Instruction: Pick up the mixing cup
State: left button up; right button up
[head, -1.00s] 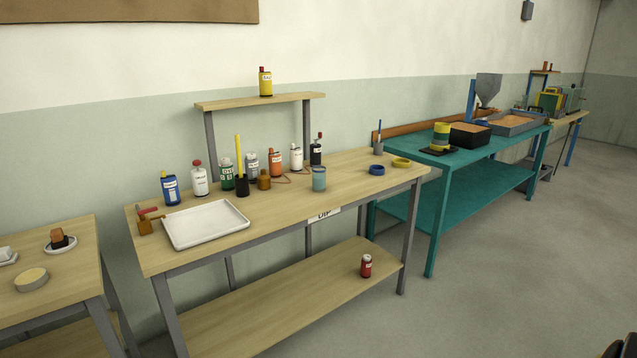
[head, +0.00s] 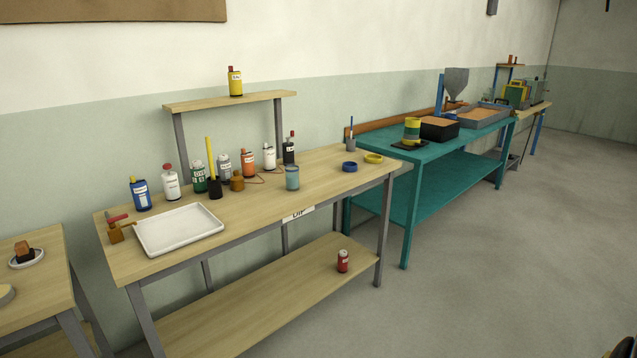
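A translucent grey-blue cup (head: 292,177), which looks like the mixing cup, stands upright near the front edge of the wooden bench (head: 250,210), right of the bottles. No gripper holds it. Neither of my grippers can be made out. A dark shape cut off in the bottom right corner is too little shown to name.
A white tray (head: 180,230) and a brown tap-like piece (head: 116,233) are at the bench's left. Several bottles stand behind the cup; blue (head: 349,166) and yellow (head: 374,158) rings lie to its right. A teal table (head: 430,150) stands beyond. Floor in front is clear.

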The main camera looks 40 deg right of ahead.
aim_at(292, 173)
jog(key=z, duration=1.95)
jog(key=i, duration=3)
jog(key=u, duration=3.2)
